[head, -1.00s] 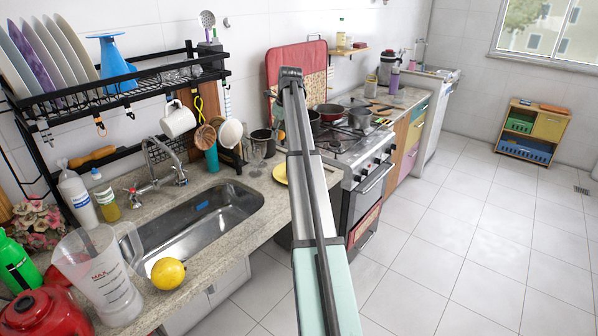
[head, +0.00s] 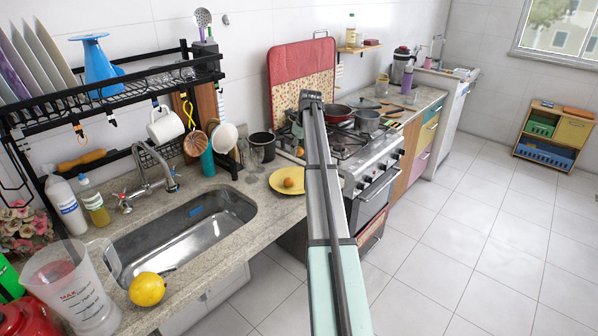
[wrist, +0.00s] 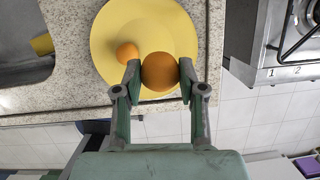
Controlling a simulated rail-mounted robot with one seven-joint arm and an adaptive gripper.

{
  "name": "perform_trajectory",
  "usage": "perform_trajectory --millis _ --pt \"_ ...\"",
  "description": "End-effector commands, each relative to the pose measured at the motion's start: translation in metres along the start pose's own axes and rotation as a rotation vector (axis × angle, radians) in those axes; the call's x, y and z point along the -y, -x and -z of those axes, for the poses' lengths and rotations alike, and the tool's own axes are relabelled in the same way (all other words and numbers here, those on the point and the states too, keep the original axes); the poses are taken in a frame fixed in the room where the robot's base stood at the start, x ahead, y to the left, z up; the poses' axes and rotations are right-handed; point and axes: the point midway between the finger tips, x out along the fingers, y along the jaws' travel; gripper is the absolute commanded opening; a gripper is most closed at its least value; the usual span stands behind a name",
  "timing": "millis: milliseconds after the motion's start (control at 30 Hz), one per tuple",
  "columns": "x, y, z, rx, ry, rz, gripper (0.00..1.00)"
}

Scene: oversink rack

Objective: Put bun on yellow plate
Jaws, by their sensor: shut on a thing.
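The yellow plate (wrist: 108,25) lies on the counter between sink and stove. It also shows in the head view (head: 277,180), its right side hidden by my arm. My gripper (wrist: 159,73) is shut on a round orange-brown bun (wrist: 159,72). In the wrist view the bun overlaps the plate's lower part; I cannot tell its height above the plate. A smaller orange piece (wrist: 127,53) shows over the plate, left of the bun. An orange-brown round thing also shows on the plate in the head view (head: 288,182).
The sink (head: 190,235) is left of the plate and the stove (head: 370,165) is right. A dark cup (head: 262,146) and a clear glass stand behind the plate. A yellow lemon-like fruit (head: 147,289) lies at the counter's front edge. The black dish rack (head: 150,85) overhangs the sink.

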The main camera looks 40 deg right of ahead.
Motion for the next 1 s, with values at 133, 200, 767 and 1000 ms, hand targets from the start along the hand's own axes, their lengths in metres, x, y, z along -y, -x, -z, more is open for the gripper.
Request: perform_trajectory --millis 133,200,767,1000 --pt "-0.002 -0.033 0.011 -0.003 -0.001 -0.002 0.21" --pt "-0.002 -0.046 0.014 -0.002 -0.001 -0.002 0.21" --pt "-0.002 -0.099 0.028 -0.002 0.000 -0.002 0.21" --pt "-0.002 -0.110 0.031 0.000 0.000 0.000 0.21"
